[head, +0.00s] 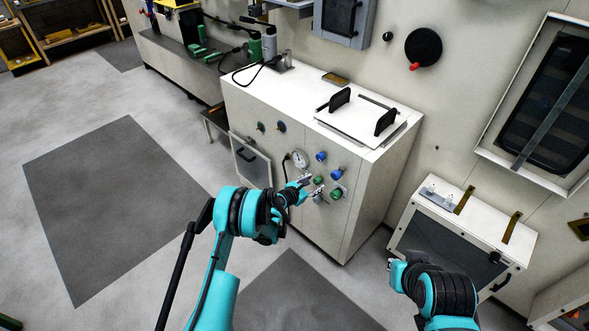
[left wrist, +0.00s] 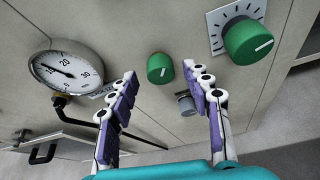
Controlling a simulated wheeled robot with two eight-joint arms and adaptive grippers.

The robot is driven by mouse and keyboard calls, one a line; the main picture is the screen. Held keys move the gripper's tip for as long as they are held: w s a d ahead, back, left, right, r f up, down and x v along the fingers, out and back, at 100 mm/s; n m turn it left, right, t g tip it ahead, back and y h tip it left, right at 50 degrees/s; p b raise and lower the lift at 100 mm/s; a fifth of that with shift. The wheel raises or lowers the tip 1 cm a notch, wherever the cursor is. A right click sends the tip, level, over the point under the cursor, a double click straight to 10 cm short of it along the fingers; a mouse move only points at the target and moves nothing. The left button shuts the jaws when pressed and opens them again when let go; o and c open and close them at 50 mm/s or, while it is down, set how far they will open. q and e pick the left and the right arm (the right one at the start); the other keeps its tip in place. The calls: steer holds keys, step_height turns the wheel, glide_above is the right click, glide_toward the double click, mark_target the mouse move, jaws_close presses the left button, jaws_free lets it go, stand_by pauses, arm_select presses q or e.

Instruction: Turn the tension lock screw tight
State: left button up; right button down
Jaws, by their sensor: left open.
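A small grey knurled screw (left wrist: 186,104) sticks out of the cabinet panel in the left wrist view, just inside the right finger. It looks like the tension lock screw, though no label on it is readable. My left gripper (head: 309,187) is at the cabinet's front among the knobs; it also shows in the left wrist view (left wrist: 160,72). Its two purple-padded fingers are spread and empty. A small green knob (left wrist: 160,68) shows between the fingertips. A larger green knob (left wrist: 248,41) on a dial plate is to the right. My right arm is at the lower right; its fingers are not visible.
A round gauge (left wrist: 67,72) with a black hose is left of the fingers. Two blue knobs, an upper one (head: 321,156) and a lower one (head: 337,174), sit nearby on the cabinet (head: 262,110). A low white box (head: 465,232) stands to the right. The floor at left is clear.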

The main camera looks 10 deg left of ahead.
arm_select(q)
steer(key=s+a+r+m+g+y, duration=0.1)
steer(key=s+a+r+m, duration=0.2)
steer(key=r, duration=0.9)
steer(key=s+a+r+m+g+y, duration=0.1)
steer(key=s+a+r+m, duration=0.1)
steer(key=s+r+m, duration=0.8)
steer(key=shift+s+a+r+y, duration=0.35)
steer(key=shift+s+r, duration=0.85)
steer(key=shift+s, duration=0.55)
arm_select(e)
steer(key=shift+r, duration=0.55)
